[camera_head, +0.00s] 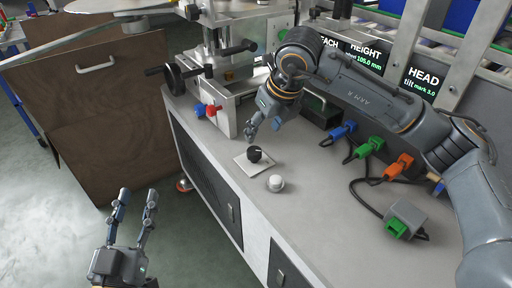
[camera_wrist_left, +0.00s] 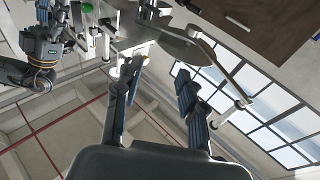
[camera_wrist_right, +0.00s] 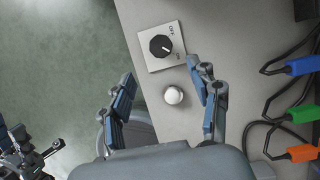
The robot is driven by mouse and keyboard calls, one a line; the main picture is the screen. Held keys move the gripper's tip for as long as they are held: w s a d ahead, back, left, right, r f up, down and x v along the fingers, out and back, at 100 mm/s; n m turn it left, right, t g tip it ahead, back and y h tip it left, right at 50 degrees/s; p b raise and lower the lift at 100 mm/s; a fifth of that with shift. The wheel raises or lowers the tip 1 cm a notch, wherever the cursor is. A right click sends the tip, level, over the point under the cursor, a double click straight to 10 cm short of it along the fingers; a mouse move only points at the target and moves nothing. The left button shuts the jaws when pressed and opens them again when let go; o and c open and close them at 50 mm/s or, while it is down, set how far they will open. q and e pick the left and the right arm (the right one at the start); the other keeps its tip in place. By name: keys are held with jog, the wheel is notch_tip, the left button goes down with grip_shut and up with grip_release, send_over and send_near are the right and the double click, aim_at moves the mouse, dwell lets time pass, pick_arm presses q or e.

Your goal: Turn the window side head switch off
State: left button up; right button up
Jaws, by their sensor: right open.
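A black rotary switch (camera_head: 254,154) sits on a pale square plate (camera_head: 242,163) on the bench top. The right wrist view shows the switch (camera_wrist_right: 160,46) with a white pointer mark towards the right side of the plate, near small lettering; which label it meets is unclear. My right gripper (camera_head: 263,128) is open and empty, above the bench just behind the switch in the head view, apart from it. In the right wrist view its fingers (camera_wrist_right: 160,72) are spread below the switch. My left gripper (camera_head: 138,195) is open and empty over the floor, left of the bench.
A white round knob (camera_head: 275,183) stands close to the switch plate. Blue, green and orange plugs (camera_head: 400,165) with black cables lie on the right of the bench. Red and blue handles (camera_head: 207,109) and a machine stand behind.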

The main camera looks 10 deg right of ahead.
aim_at(255, 150)
jog(key=b+x, duration=0.2)
jog(key=x, duration=0.6)
jog(key=shift+w+f, duration=0.1)
jog(key=shift+f, duration=0.3)
jog(key=shift+w+f, duration=0.25)
jog(key=shift+f, duration=0.3)
pick_arm(q)
jog(key=s+r+t+h, duration=0.2)
jog(key=s+r+t, duration=0.3)
jog(key=r, duration=0.4)
jog(key=shift+t, duration=0.7)
pick_arm(e)
jog(key=c, duration=1.2)
